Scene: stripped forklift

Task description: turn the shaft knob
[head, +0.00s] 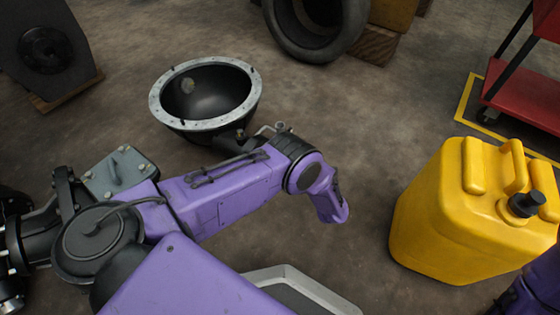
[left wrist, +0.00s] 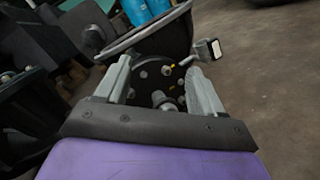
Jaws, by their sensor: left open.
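In the left wrist view my left gripper (left wrist: 158,67) is open, with one pale grey finger on each side and nothing held. Between and beyond the fingers is a dark panel (left wrist: 148,84) with several small fittings and yellow marks. A light grey rounded knob (left wrist: 159,97) sticks out from its lower middle. I cannot tell for sure that this is the shaft knob, or how far the fingers are from it. In the head view my left arm crosses the picture, but the gripper fingers do not show clearly. My right gripper is not in view.
A grey-framed square part (left wrist: 209,49) is at the right. The head view shows a round metal housing (head: 160,98), yellow canister (head: 440,225), tyre (head: 285,35) and red cart (head: 525,95).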

